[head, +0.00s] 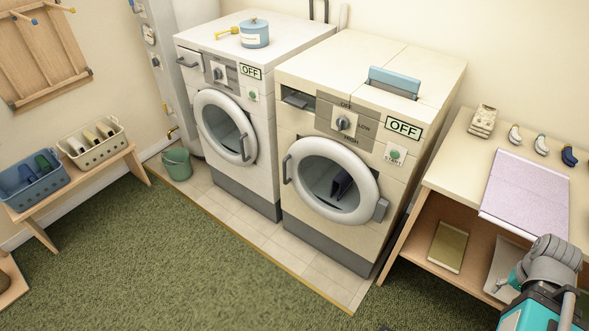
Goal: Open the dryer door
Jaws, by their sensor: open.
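The dryer looks to be the right-hand cream machine (300,228), with a LOW/HIGH dial (343,123) and an OFF display (403,128). Its round door (362,207) has a thick white ring and appears shut. A grey handle (287,168) is on the door's left side and a grey hinge block (381,209) on its right. A dark cloth (341,185) shows through the glass. My arm shows at the lower right, well apart from the door. My gripper cannot be made out in this view.
A washer (262,190) with its round door shut stands left of the dryer, a blue pot (254,33) on top. A wooden shelf table (447,150) stands close on the dryer's right. A green bucket (176,164) sits far left. The green carpet (200,270) in front is clear.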

